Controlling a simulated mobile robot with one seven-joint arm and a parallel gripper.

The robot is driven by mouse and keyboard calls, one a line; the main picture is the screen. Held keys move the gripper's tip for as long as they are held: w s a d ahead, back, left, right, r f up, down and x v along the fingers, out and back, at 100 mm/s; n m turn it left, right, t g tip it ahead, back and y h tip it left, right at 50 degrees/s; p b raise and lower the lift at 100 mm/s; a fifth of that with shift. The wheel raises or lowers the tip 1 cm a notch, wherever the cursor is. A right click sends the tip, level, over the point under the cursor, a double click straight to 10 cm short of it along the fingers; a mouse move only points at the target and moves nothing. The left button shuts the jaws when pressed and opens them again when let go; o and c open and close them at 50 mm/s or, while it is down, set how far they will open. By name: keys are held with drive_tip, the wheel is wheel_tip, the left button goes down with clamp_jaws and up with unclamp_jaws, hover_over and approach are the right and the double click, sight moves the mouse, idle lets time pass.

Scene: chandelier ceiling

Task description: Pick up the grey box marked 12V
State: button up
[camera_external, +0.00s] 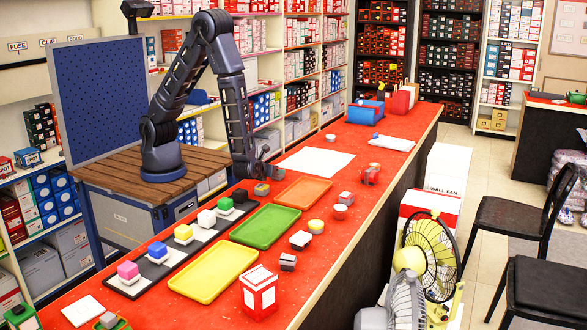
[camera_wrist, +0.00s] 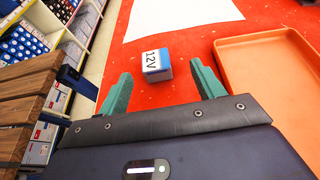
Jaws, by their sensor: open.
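The box marked 12V (camera_wrist: 157,65) sits on the red counter in the wrist view. My gripper (camera_wrist: 160,75) is open and empty, with one green finger to the left of the box and one to the right. The box appears between the fingertips, with a gap on both sides; the height of the fingers over it is hard to tell. In the external view my gripper (camera_external: 260,166) is low over the counter's left edge, and I cannot make out the 12V box there.
An orange tray (camera_wrist: 270,62) lies right of the box, and a white sheet (camera_wrist: 180,15) lies beyond it. A small box with a yellow top (camera_external: 262,189) stands near my gripper. Green (camera_external: 265,228) and yellow (camera_external: 212,274) trays lie nearer the camera. Red counter surrounds the 12V box.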

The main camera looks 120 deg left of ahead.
drive_tip(key=x, duration=0.4)
drive_tip(key=shift+s+a, duration=0.1)
drive_tip(key=a+f, duration=0.1)
drive_tip(key=s+a+f, duration=0.1)
drive_tip(key=a, duration=0.1)
drive_tip(key=shift+a+f, duration=0.2)
drive_tip(key=shift+a, duration=0.1)
drive_tip(key=shift+a+f, duration=0.25)
drive_tip(key=shift+a, duration=0.3)
drive_tip(key=shift+c, duration=0.2)
drive_tip(key=c, duration=1)
